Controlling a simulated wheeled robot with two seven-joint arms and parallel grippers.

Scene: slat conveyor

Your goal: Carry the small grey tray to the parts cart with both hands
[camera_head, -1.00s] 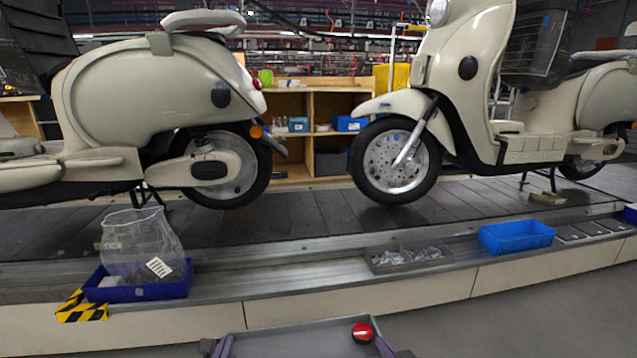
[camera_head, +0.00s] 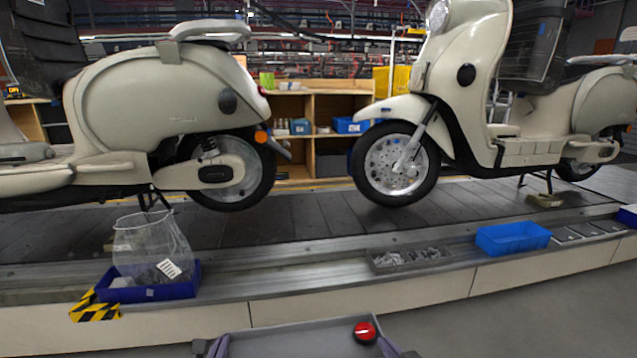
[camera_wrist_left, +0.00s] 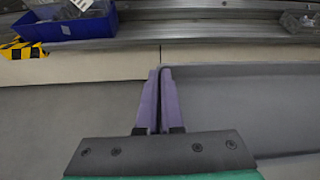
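A small grey tray (camera_head: 295,337) shows at the bottom of the head view, cut off by the frame edge. It also fills the right of the left wrist view (camera_wrist_left: 240,105). My left gripper (camera_head: 221,345) is at its left side; in the left wrist view its purple fingers (camera_wrist_left: 156,85) are closed together on the tray's side wall. My right gripper (camera_head: 387,347) is at the tray's right side, with only a little purple finger visible, apparently gripping that wall. A red round piece with a white mark (camera_head: 365,332) shows within the tray's outline. No parts cart is recognisable.
A conveyor ledge (camera_head: 330,275) runs across in front, carrying a dark blue bin (camera_head: 150,291) with a clear bag, a grey parts bin (camera_head: 409,260) and a bright blue bin (camera_head: 512,238). Two cream scooters (camera_head: 160,95) stand behind. Grey floor (camera_head: 520,325) is clear at lower right.

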